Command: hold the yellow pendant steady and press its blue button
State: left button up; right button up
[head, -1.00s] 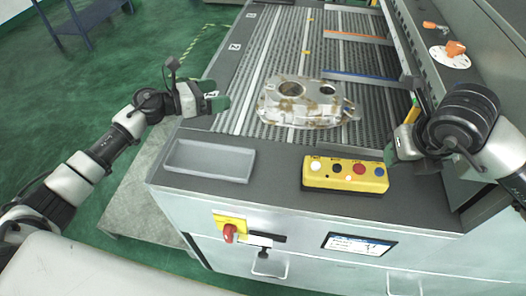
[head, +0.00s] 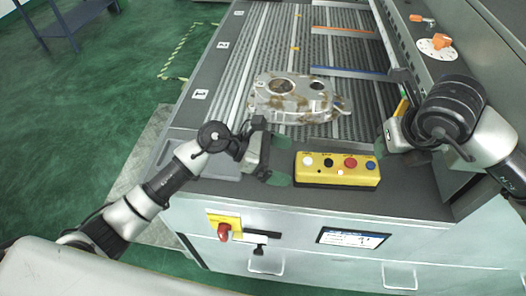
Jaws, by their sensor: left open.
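The yellow pendant (head: 321,179) lies on the front ledge of the machine. Its top carries a white, a black, a red and a blue button; the blue button (head: 370,165) is at its right end. My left gripper (head: 281,161) is open at the pendant's left end, its green-tipped fingers spread apart. I cannot tell whether it touches the pendant. My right gripper (head: 387,136) is just beyond the pendant's right end, above and right of the blue button. Its fingers are partly hidden, so its opening is unclear.
An aluminium casting (head: 312,103) lies on the ribbed bed behind the pendant. A grey tray (head: 220,164) is partly behind my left arm. A red switch (head: 224,232) and a screen (head: 352,238) are on the front face. The machine's housing (head: 458,72) rises at the right.

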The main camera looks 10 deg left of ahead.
aim_at(296, 164)
pick_arm(q)
jog(key=shift+x, duration=2.1)
jog(key=shift+c, duration=0.2)
jog(key=c, duration=1.2)
pick_arm(e)
grip_shut()
